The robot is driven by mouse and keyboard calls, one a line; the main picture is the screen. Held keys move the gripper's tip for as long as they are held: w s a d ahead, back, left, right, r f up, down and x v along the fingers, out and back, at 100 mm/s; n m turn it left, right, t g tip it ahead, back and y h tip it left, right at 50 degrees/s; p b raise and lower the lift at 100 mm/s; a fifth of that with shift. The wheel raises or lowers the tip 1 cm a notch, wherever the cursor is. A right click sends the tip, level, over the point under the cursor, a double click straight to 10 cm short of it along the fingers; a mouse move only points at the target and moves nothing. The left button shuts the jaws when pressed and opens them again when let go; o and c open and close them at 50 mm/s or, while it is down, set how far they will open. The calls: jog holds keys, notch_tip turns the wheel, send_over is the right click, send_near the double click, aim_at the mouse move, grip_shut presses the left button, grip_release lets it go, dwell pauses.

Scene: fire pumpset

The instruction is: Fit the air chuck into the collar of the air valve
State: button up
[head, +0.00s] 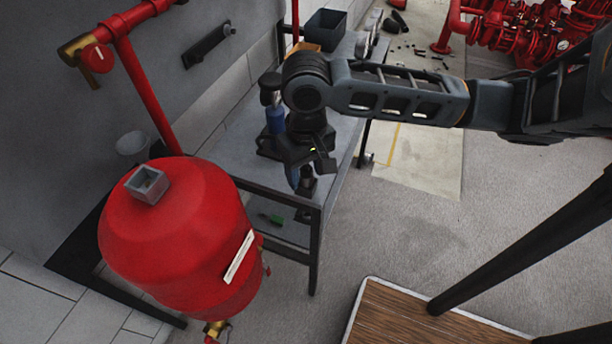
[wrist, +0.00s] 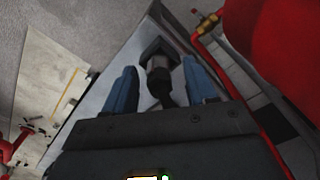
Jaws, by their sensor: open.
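My gripper (head: 298,182) points down over the near end of the grey bench. In the wrist view its two blue fingers (wrist: 160,88) are apart. A dark piece with an angular head and a round grey body (wrist: 159,62) shows between them, and I cannot tell whether the fingers touch it. It looks like the air chuck, but I cannot be sure. In the head view a dark upright part (head: 307,187) shows beside the fingertips. No air valve collar can be made out for certain.
A red tank (head: 175,240) stands left of the bench (head: 250,165), with a grey square cup (head: 147,184) on top. A blue-bodied tool (head: 275,118) stands behind my gripper. A dark bin (head: 325,28) is at the bench's far end.

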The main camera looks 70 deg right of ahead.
jog(key=shift+f, duration=0.15)
grip_shut()
dwell(0.4)
